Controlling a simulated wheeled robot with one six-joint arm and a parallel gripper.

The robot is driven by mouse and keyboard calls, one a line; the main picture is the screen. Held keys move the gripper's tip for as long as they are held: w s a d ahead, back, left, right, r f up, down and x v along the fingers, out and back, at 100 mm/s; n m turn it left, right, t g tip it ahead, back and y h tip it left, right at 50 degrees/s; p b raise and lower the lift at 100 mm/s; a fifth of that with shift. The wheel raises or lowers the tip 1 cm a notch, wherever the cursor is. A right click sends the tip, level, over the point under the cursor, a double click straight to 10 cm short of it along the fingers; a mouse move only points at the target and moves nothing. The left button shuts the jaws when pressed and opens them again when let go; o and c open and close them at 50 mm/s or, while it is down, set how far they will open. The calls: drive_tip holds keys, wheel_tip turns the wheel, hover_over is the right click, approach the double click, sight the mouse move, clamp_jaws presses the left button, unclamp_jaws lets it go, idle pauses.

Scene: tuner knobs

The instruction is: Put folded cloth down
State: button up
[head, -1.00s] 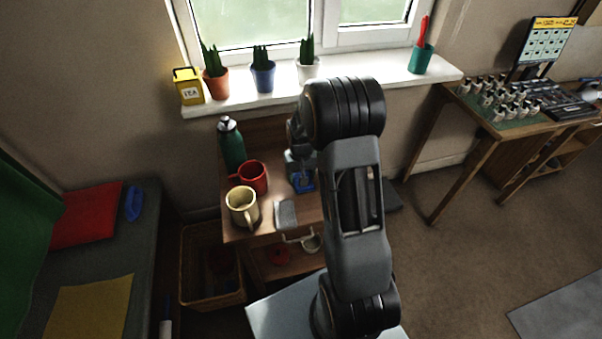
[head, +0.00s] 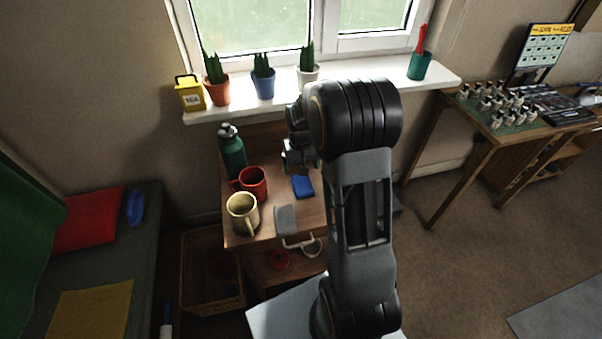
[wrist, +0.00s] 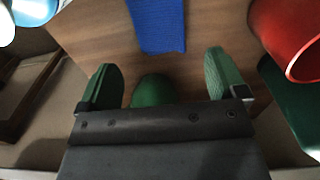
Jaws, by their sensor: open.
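The blue folded cloth (head: 303,187) lies flat on the small wooden table (head: 262,238). In the wrist view the cloth (wrist: 158,25) shows at the top, beyond my fingertips and apart from them. My gripper (head: 298,165) is above the table's back part, on the window side of the cloth. In the wrist view its two green-padded fingers (wrist: 162,75) are wide apart, with no cloth between them. A green rounded thing (wrist: 153,90) shows between the fingers, partly hidden by the gripper body; I cannot tell what it is.
A red mug (head: 253,183), a cream mug (head: 242,212) and a green bottle (head: 231,150) stand on the table's left side. A grey flat item (head: 286,220) lies near its front edge. Potted plants line the windowsill (head: 350,82) behind. A wicker basket (head: 212,270) is at lower left.

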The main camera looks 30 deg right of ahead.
sight(301, 179)
drive_tip(key=s+a+r+n+t, duration=0.1)
drive_tip(key=s+a+r, duration=0.15)
drive_tip(key=r, duration=0.25)
drive_tip(key=s+a+r, duration=0.2)
drive_tip(key=s+r, duration=0.2)
drive_tip(key=r, duration=0.2)
drive_tip(key=s+a+r+n+t, duration=0.1)
drive_tip(key=s+a, duration=0.4)
drive_tip(key=s, duration=0.5)
drive_tip(key=shift+s+r+t+p, duration=0.15)
drive_tip(key=shift+s+t+p, duration=0.15)
drive_tip(key=shift+t, duration=0.2)
